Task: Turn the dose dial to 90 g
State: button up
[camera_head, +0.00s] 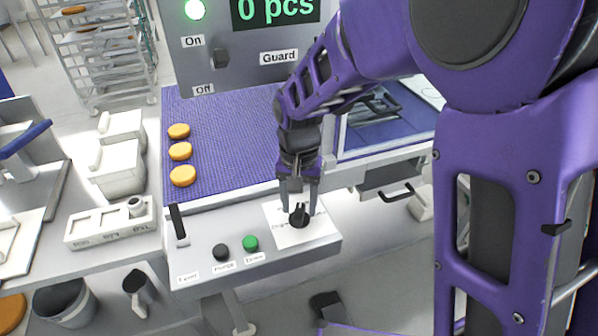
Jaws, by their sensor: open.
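The dose dial is a black knob (299,217) on a white label plate (286,238) at the right of the grey control panel (191,256). My gripper (299,205) points down at the knob, with its two fingers apart, one on each side of it. I cannot tell whether the fingers touch the knob. The marks on the plate are too small and partly covered, so the dial's setting cannot be read.
Left of the dial are a green button (250,243), a black button (221,251) and a black lever (179,222). Behind the panel, several orange rounds (180,151) lie on the purple belt (225,135). A display (276,9) reads "0 pcs", above a guard switch (220,58).

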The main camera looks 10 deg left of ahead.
aim_at(299, 210)
notch_tip(299, 210, up, 16)
jog(key=p, duration=0.1)
jog(key=shift+r+p, duration=0.2)
jog(key=shift+p, duration=0.2)
